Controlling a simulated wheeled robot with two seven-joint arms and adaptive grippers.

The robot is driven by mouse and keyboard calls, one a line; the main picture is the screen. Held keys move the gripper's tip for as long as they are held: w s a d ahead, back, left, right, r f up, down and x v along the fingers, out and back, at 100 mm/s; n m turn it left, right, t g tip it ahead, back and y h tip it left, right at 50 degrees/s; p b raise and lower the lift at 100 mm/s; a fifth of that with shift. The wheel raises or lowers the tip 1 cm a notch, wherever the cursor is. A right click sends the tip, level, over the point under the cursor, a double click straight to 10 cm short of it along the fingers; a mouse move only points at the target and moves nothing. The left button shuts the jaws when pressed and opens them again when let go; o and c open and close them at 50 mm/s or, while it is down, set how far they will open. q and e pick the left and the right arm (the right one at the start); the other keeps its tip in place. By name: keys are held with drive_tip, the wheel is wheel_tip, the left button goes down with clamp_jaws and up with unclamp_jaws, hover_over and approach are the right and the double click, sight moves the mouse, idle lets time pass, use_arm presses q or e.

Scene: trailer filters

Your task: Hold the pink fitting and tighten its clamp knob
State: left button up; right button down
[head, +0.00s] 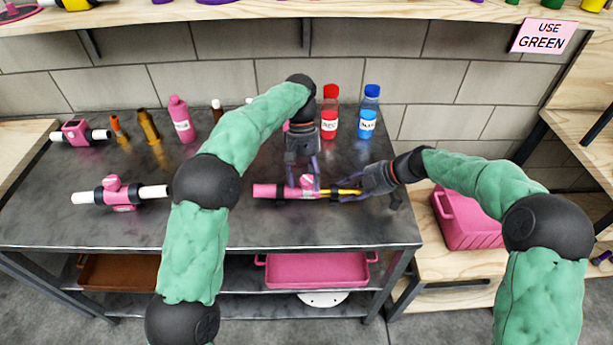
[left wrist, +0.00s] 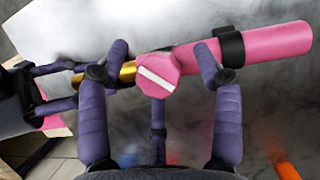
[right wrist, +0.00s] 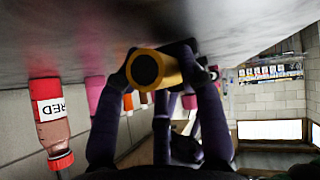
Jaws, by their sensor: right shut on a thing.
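The pink fitting (head: 268,191) lies horizontally near the middle of the table, with a gold tube (head: 341,191) at its right end. Its clamp knob (left wrist: 157,77) is pink and faceted with a white bar, and it also shows in the head view (head: 307,181). My left gripper (head: 303,186) points down over the knob. Its fingers are apart on either side of the knob, with a gap visible in the left wrist view. My right gripper (head: 366,188) comes from the right and is shut on the gold tube, whose round end (right wrist: 146,70) faces the right wrist camera.
Another pink fitting with white tubes (head: 119,194) lies at left on the table. Red (head: 330,112) and blue (head: 368,112) bottles stand behind my grippers. A pink bottle (head: 181,120) and gold parts (head: 149,127) stand back left.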

use_arm(q)
drive_tip(key=shift+w+r, duration=0.1)
drive_tip(key=shift+r, duration=0.1)
drive_tip(key=v, duration=0.7)
idle(0.4)
drive_tip(key=shift+r, duration=0.15)
wheel_tip(320, 180, up, 5)
drive_tip(key=t, duration=0.4)
hover_over(307, 180)
drive_tip(key=shift+y, duration=0.4)
wheel_tip(307, 180, down, 12)
drive_tip(key=shift+r, duration=0.1)
